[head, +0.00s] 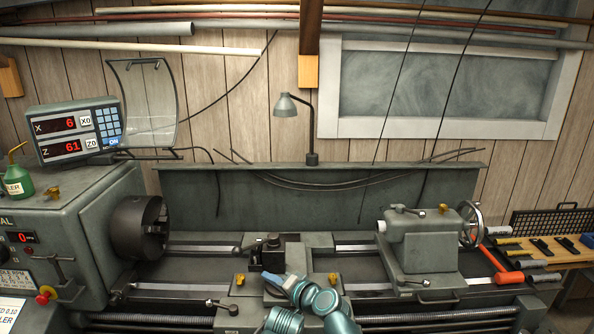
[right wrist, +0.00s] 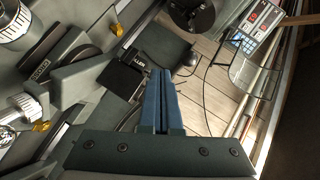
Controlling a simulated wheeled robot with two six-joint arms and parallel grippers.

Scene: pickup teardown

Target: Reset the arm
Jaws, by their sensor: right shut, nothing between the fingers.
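My right arm comes in at the bottom middle of the head view, in front of the lathe's carriage. Its gripper (head: 274,280) is low over the carriage and points to the left. In the right wrist view the two blue fingers (right wrist: 160,74) lie against each other with nothing between them. The tool post (head: 272,254) stands just behind the gripper in the head view. I cannot tell whether the gripper touches the carriage. My left gripper is in neither view.
The lathe chuck (head: 140,228) is on the left and the tailstock (head: 423,242) on the right. A display (head: 75,130), a clear shield (head: 150,100) and a lamp (head: 287,106) stand behind. An orange-handled tool (head: 508,278) lies at the right. The space above the bed is open.

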